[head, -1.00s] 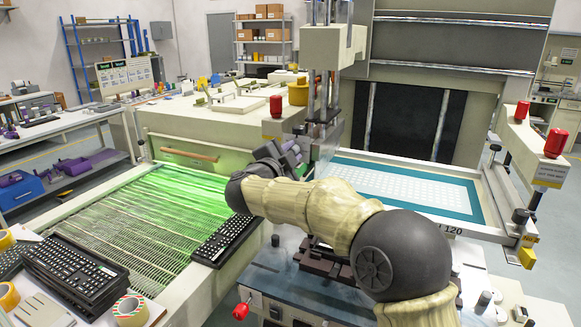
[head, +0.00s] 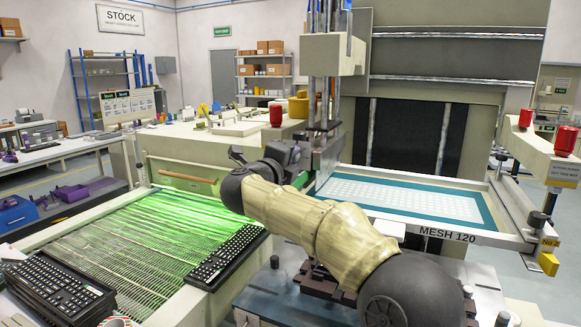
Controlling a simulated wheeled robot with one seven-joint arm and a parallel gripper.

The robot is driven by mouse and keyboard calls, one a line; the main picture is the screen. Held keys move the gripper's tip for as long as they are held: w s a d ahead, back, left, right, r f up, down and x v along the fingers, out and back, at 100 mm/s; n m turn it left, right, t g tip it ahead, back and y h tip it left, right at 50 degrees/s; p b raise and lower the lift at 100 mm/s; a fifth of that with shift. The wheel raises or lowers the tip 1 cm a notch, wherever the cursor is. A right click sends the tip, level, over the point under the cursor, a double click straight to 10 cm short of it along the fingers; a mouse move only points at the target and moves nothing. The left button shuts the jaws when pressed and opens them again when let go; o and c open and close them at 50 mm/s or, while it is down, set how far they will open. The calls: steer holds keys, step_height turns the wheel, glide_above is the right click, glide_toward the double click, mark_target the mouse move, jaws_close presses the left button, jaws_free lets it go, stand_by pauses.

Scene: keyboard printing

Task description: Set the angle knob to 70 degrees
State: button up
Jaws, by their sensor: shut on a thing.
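My gripper (head: 296,160) is at the far end of my tan and black arm, against the left side of the grey squeegee head (head: 328,158). Its fingertips are mostly hidden by my wrist and forearm. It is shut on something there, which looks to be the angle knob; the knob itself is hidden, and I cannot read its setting. The squeegee head hangs from vertical rails at the left end of the teal-framed mesh screen (head: 365,205).
Red knobs (head: 276,115) stand on the machine left of the rails, and more (head: 525,114) on the right arm. A black keyboard (head: 228,254) lies on the green-lit conveyor (head: 120,245). Stacked keyboards (head: 55,290) are at the lower left.

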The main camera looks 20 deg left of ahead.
steer(key=shift+f, duration=0.1)
stand_by(0.4)
steer(key=o, duration=1)
steer(key=shift+s, duration=0.15)
steer(key=s+b, duration=0.1)
steer(key=s, duration=0.4)
steer(key=s+a+b, duration=0.1)
steer(key=s, duration=0.5)
steer(key=s+b, duration=0.1)
steer(key=s, duration=0.5)
steer(key=shift+a+b, duration=0.15)
steer(key=shift+b, duration=0.15)
